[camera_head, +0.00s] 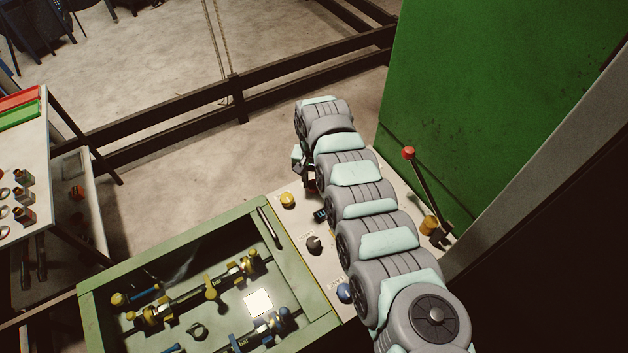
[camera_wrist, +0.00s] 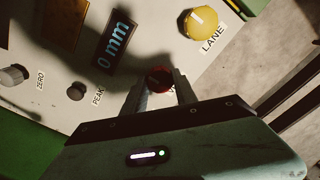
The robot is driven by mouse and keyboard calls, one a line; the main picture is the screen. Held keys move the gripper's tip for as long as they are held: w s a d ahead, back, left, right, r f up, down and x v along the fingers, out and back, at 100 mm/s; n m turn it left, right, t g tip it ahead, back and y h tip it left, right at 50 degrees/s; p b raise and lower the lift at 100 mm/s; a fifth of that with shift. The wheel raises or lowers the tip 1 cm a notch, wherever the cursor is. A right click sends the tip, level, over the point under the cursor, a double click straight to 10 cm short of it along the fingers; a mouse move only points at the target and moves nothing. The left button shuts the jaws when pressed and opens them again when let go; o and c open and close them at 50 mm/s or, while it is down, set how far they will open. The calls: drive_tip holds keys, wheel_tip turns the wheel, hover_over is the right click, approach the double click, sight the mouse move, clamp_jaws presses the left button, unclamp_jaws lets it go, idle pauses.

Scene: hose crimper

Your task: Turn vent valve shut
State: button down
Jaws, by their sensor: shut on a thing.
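The vent valve appears to be the round red knob (camera_wrist: 158,78) on the pale panel in the wrist view. Its label is mostly hidden behind a finger. My gripper (camera_wrist: 158,88) has one finger on each side of the knob and is shut on it. In the head view my gripper (camera_head: 309,176) is at the panel's far left part, largely hidden by my arm. Only a little red of the knob shows there. The knob's exact turn angle cannot be told.
A yellow LANE knob (camera_wrist: 202,21) sits close to my right finger. A display (camera_wrist: 113,43) reads 0 mm. A lever with a red ball (camera_head: 408,153) stands right of my arm, before a green wall (camera_head: 480,90). A green-framed box (camera_head: 100,290) holds valves and pipes.

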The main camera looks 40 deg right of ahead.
drive_tip(key=n+p, duration=0.2)
drive_tip(key=n, duration=0.1)
drive_tip(key=shift+r, duration=0.2)
drive_tip(key=n+p, duration=0.2)
drive_tip(key=n, duration=0.2)
drive_tip(key=shift+n, duration=0.4)
drive_tip(key=n, duration=0.4)
drive_tip(key=shift+f, duration=0.15)
drive_tip(key=n, duration=0.5)
drive_tip(key=shift+n, duration=0.5)
drive_tip(key=c, duration=1)
unclamp_jaws()
drive_tip(key=shift+o, duration=0.2)
